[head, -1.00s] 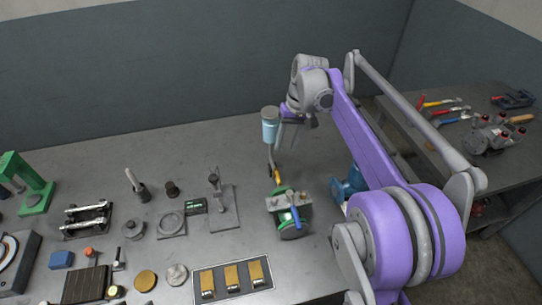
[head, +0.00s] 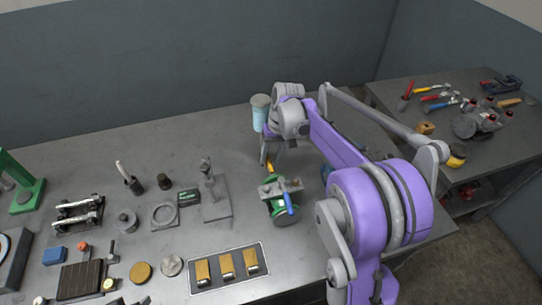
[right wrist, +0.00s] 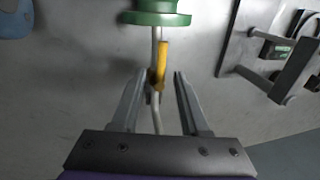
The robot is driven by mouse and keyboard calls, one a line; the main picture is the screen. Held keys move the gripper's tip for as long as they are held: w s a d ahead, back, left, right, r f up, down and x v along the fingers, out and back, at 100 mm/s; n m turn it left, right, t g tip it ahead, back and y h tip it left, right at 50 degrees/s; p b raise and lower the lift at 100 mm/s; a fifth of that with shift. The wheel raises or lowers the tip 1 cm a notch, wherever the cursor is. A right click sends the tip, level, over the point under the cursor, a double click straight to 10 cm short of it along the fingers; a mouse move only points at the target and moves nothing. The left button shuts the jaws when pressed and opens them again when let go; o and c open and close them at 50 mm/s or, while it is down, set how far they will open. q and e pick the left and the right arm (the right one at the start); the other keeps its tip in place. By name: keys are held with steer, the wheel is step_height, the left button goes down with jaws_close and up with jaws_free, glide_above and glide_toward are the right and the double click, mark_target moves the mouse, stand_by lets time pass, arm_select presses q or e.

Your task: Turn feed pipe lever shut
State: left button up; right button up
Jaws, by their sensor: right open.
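The feed pipe is a thin pale tube (right wrist: 155,115) running to a round green part (right wrist: 157,14) in the right wrist view. Its yellow lever (right wrist: 162,62) lies nearly along the pipe; the lever also shows in the head view (head: 269,165). My right gripper (right wrist: 159,78) is open, one finger on each side of the pipe and the lever's near end, with a gap visible on both sides. In the head view, my right gripper (head: 271,150) is just above and behind the lever, partly hidden by my wrist. My left gripper is not in view.
A light-blue cup with a grey lid (head: 259,116) stands behind the lever. A green machine with a blue handle (head: 281,207) is in front. A grey stand (head: 214,195) is to the left. Tools lie on the right bench (head: 450,130).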

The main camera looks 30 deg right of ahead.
jaws_close()
